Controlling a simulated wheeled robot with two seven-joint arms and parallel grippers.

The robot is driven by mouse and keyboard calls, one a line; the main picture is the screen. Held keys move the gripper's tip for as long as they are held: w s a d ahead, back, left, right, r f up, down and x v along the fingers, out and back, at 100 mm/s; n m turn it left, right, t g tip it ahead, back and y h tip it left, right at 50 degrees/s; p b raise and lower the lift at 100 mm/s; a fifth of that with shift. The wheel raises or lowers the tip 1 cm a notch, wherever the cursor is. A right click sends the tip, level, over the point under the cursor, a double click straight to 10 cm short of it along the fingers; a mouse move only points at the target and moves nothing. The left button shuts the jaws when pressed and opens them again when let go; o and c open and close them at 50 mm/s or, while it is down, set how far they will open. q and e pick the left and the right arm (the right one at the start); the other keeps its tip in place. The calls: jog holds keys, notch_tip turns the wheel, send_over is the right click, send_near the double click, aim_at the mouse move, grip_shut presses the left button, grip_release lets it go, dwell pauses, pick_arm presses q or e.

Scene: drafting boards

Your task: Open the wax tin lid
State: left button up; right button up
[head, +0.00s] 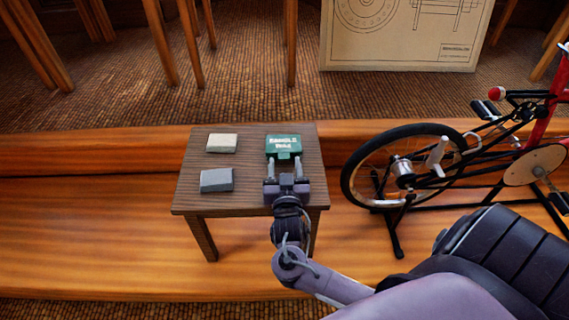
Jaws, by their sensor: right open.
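A small green wax tin (284,144) with pale lettering on its lid sits at the back right of a small wooden table (194,193). The lid looks closed. My right gripper (285,165) reaches over the table from the front, its two fingers open and pointing at the tin's near side. A small green tab on the tin's front edge shows between the fingertips. I cannot tell whether the fingers touch the tin. My left gripper is not in view.
A beige block (222,143) and a grey block (216,180) lie on the table's left side. A bicycle (405,175) on a stand is close to the right of the table. A drawing board (400,35) stands behind, with wooden legs around it.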

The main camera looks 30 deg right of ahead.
jog(key=shift+w+d, duration=0.35)
jog(key=shift+w, duration=0.2)
grip_shut()
